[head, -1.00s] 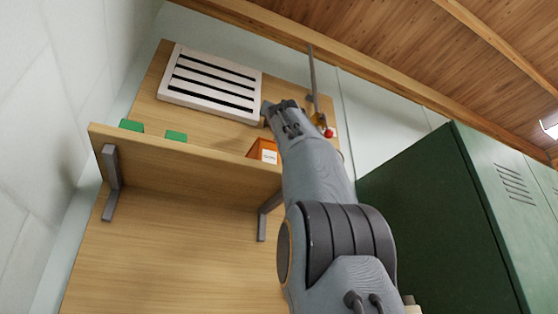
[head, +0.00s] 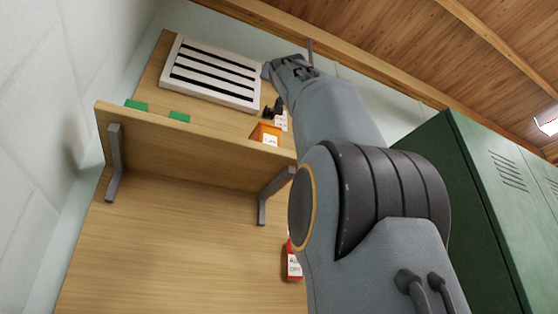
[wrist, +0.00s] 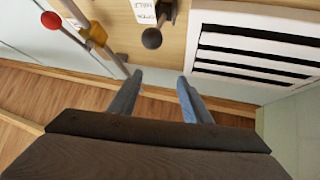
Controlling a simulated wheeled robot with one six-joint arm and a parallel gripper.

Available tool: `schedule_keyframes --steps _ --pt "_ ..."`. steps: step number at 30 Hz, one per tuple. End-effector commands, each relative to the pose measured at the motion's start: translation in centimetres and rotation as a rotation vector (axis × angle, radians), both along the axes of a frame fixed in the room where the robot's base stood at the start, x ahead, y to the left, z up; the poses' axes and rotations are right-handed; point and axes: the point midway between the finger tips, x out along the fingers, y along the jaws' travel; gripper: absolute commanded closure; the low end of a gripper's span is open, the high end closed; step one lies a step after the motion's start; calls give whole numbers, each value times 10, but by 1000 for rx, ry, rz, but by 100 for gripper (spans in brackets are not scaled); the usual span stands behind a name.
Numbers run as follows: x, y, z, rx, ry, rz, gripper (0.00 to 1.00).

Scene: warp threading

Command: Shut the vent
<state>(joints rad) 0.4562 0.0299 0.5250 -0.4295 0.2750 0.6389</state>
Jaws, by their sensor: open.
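The vent is a white louvred panel (head: 212,75) on a wooden board, with dark gaps showing between its slats. It is also at the upper right of the wrist view (wrist: 258,45). Beside it is a lever with a dark round knob (wrist: 152,38), next to a white label (wrist: 144,10) that seems to read OPEN and HALF. The lever (head: 272,109) and label also show in the head view, below my gripper (head: 268,70). In the wrist view my gripper (wrist: 160,78) is open and empty. Its fingertips are apart from the knob, which appears just above the gap between them.
A pole with a yellow fitting (wrist: 93,33) and a red ball (wrist: 51,19) stand left of the lever. A wooden shelf (head: 190,140) below the vent bears green blocks (head: 137,105) and an orange box (head: 265,133). Green lockers (head: 470,190) stand right.

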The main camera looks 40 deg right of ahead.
Motion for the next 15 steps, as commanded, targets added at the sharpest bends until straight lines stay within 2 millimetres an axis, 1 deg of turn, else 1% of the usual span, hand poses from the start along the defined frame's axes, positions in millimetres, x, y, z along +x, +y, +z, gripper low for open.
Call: schedule_keyframes --steps 1,3,6,10,15 --pt "-7 5 -1 0 -1 1 56" --pt "-13 10 -1 1 0 1 56" --pt "-20 14 -1 0 0 0 56" --pt "-24 16 0 -1 0 -1 56" --pt "-24 16 0 0 1 -1 56"
